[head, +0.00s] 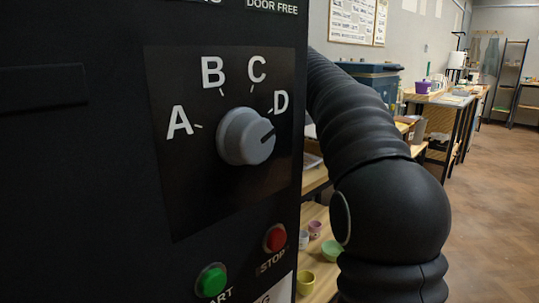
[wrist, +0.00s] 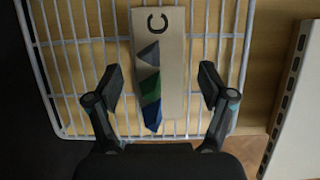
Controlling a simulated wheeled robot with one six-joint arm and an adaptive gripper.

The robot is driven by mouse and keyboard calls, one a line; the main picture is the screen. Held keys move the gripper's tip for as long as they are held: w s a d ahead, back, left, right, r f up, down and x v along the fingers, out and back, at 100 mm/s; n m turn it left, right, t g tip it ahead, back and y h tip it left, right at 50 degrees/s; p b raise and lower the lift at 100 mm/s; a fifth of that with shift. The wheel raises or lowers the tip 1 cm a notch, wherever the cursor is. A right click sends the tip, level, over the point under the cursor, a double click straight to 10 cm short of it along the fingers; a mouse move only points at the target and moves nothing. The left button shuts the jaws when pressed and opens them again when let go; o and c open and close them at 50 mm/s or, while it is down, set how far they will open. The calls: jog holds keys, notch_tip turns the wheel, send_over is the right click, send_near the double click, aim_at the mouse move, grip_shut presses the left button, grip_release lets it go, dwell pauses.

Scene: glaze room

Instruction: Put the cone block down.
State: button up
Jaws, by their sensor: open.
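The cone block (wrist: 173,45) shows in the wrist view as a pale, flat piece marked with a dark C, with a grey, a green and a blue cone along it. It appears to lie on a white wire rack (wrist: 92,40). My gripper (wrist: 161,84) is open, with one finger on each side of the block and a visible gap on both sides. The block and gripper fingers do not show in the head view.
In the head view a dark panel carries a grey dial (head: 246,137) with its mark towards D, a green button (head: 211,281) and a red button (head: 275,238). Several small bowls stand on a wooden surface beyond. A pale slab (wrist: 296,105) lies right of the rack.

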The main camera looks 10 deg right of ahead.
jog(key=c, duration=1.4)
jog(key=shift+r, duration=0.1)
